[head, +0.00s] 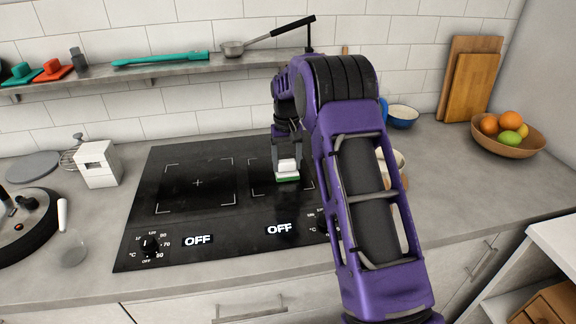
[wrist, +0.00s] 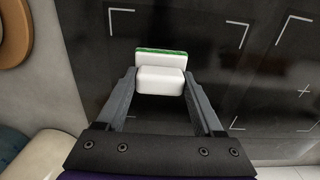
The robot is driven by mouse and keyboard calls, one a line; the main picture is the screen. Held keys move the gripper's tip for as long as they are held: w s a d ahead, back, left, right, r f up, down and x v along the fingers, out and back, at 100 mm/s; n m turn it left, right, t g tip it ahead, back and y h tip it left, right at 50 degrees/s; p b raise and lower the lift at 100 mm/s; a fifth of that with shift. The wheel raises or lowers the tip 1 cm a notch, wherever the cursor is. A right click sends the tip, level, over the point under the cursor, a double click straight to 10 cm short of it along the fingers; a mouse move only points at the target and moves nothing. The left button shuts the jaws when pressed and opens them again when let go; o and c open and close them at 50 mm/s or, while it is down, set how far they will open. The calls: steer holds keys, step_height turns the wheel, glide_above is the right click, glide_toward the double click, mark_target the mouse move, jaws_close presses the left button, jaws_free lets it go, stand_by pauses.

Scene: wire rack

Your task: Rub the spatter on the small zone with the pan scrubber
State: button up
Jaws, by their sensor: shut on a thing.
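The pan scrubber (head: 287,170) is a white block with a green underside, held over the right-hand, smaller cooking zone (head: 258,190) of the black hob. In the wrist view the scrubber (wrist: 160,75) sits between the fingers, with its green edge at the far side. My gripper (head: 286,160) is shut on the scrubber, pointing down. I cannot tell whether the green side touches the glass. The small zone's white corner marks (wrist: 121,12) show in the wrist view. No spatter can be made out on it; my arm and the scrubber hide part of the zone.
The larger zone (head: 197,183) lies to the left, with knobs (head: 149,245) and OFF displays along the front. A white block-shaped item (head: 97,164) stands left of the hob. A blue bowl (head: 402,116) and a fruit bowl (head: 508,142) are to the right. A shelf (head: 150,75) runs behind.

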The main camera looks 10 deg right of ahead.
steer(key=shift+w+f, duration=0.1)
steer(key=shift+w, duration=0.35)
steer(key=shift+s+b, duration=0.7)
steer(key=shift+s, duration=0.8)
steer(key=shift+s+b, duration=1)
steer(key=shift+s, duration=1.8)
steer(key=shift+w+p, duration=0.3)
steer(key=shift+p, duration=0.05)
steer(key=shift+w+p, duration=1.15)
steer(key=shift+w, duration=2.9)
